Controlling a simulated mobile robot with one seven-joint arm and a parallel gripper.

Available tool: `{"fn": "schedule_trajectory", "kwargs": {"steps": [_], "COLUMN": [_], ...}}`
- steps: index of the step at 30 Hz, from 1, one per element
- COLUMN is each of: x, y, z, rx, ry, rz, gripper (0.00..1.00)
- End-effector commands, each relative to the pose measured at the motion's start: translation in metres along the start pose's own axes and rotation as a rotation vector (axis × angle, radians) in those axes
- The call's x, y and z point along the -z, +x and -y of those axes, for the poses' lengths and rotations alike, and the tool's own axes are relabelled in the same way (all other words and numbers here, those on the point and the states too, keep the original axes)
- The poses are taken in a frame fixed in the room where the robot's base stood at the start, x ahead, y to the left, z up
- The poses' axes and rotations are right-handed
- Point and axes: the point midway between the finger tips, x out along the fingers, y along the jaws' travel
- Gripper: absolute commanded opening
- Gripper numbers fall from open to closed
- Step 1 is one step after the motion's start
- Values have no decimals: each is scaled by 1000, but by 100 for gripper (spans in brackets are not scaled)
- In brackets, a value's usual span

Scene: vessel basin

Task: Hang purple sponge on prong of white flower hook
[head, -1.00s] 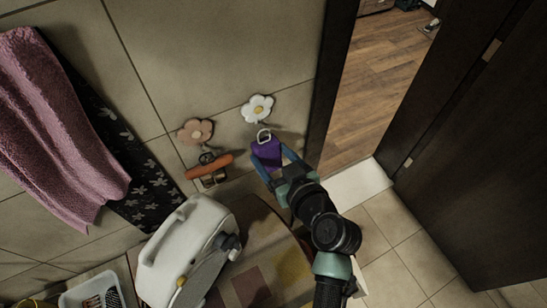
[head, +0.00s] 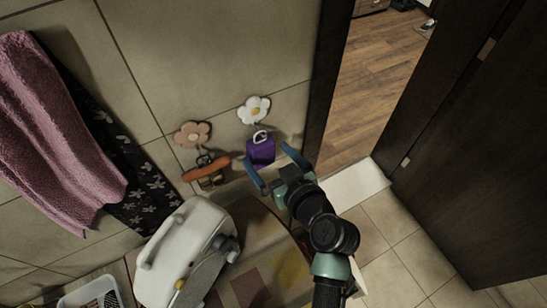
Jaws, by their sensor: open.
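The purple sponge (head: 261,151) hangs by its white loop (head: 261,136) just below the white flower hook (head: 254,109) on the tiled wall. The loop appears to be on the hook's prong, though the prong itself is too small to make out clearly. My gripper (head: 270,168) is open, with its blue fingers spread apart on either side of the sponge's lower part and nothing held between them.
A pink-brown flower hook (head: 193,134) with an orange-handled item (head: 206,168) is to the left. A white appliance (head: 187,252) stands below. A pink towel (head: 55,135) hangs at far left. A dark door frame (head: 328,85) is close on the right.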

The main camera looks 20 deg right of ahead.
Motion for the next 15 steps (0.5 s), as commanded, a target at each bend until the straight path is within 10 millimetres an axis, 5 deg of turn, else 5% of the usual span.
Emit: {"fn": "schedule_trajectory", "kwargs": {"steps": [7, 15], "x": [-3, -4], "y": [-21, -74], "z": [0, 0], "rx": [-2, -4], "ry": [0, -1], "rz": [-1, -1], "gripper": [100, 100]}}
